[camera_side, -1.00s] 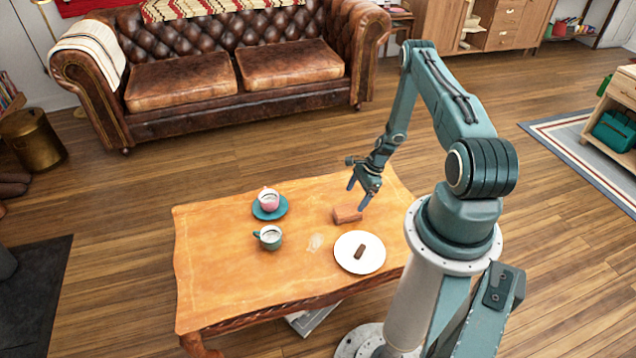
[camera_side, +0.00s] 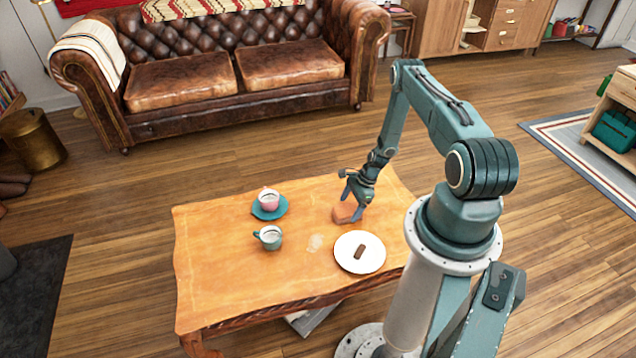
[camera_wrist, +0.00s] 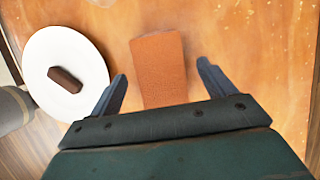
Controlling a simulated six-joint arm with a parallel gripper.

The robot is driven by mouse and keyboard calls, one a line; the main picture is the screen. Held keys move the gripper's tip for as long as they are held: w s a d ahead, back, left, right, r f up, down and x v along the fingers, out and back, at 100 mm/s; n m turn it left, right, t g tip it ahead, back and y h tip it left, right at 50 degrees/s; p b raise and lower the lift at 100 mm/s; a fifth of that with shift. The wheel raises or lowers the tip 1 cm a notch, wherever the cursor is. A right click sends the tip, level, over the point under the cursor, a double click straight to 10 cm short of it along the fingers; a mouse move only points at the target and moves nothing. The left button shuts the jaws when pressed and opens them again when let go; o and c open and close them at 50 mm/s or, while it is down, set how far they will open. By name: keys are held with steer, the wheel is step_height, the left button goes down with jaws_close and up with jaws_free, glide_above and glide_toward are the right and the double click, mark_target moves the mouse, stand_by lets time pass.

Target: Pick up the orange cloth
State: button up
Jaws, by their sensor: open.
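The orange cloth (camera_side: 344,212) is a small folded block on the wooden table, behind the white plate in the side view. In the wrist view the cloth (camera_wrist: 158,68) lies between and just beyond the two fingertips. My gripper (camera_side: 350,203) is open, its fingers low at the cloth and partly hiding it in the side view. In the wrist view my gripper (camera_wrist: 161,72) has a finger to each side of the cloth, with a gap on both sides. I cannot tell whether the fingertips touch the table.
A white plate (camera_side: 346,262) with a brown bar (camera_side: 359,252) stands close to the cloth. A teal cup (camera_side: 270,238) and a pink cup (camera_side: 268,199) on a teal saucer (camera_side: 257,211) are further left. A pale spill (camera_side: 314,243) lies near the plate. The table's left part (camera_side: 215,270) is clear.

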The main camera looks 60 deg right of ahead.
steer(key=shift+x, duration=1.2)
steer(key=shift+f, duration=0.25)
stand_by(0.3)
steer(key=shift+c, duration=0.2)
steer(key=c, duration=1)
